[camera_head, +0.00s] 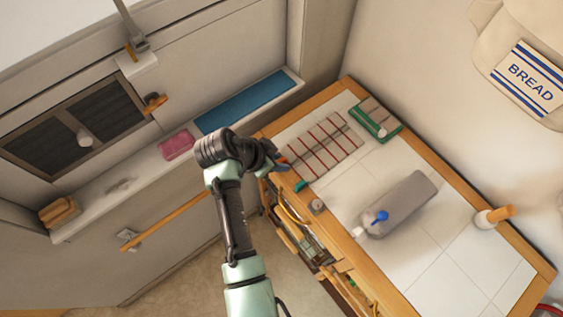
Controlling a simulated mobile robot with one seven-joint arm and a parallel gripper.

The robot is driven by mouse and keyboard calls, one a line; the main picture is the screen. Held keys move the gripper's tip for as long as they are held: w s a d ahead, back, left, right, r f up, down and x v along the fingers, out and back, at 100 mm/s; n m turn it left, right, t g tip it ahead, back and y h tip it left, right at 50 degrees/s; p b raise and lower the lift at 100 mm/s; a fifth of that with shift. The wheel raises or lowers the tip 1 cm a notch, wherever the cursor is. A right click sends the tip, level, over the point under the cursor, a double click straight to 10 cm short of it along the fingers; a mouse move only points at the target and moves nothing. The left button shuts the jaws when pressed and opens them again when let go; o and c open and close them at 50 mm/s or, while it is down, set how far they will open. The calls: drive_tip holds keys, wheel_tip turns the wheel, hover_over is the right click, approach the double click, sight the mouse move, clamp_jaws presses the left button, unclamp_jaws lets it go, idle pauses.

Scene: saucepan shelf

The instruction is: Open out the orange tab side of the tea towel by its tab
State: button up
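The tea towel (325,148), pale grey with dark red stripes, lies flat on the white tiled top of a wood-edged table. A small teal piece (300,186) shows at its near corner. I cannot make out an orange tab on the towel. My gripper (281,166) is at the towel's left edge, low over the table's rim. Its fingers are small and dark here, and I cannot tell whether they touch the towel or are open. My wrist and gripper may hide part of that edge.
A grey bundle (402,203) with a blue knob lies mid-table. A green-edged item (376,120) sits beyond the towel, and a wooden-handled tool (494,216) stands right. A small grey roll (316,207) is near the front edge. A shelf with a blue mat (245,100) runs behind my arm.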

clamp_jaws()
drive_tip(key=shift+w+a+r+p, duration=0.15)
drive_tip(key=shift+r+p, duration=0.55)
drive_tip(key=shift+r, duration=0.2)
drive_tip(key=shift+w+a+r, duration=0.35)
drive_tip(key=shift+w+r, duration=0.15)
drive_tip(key=shift+r, duration=0.1)
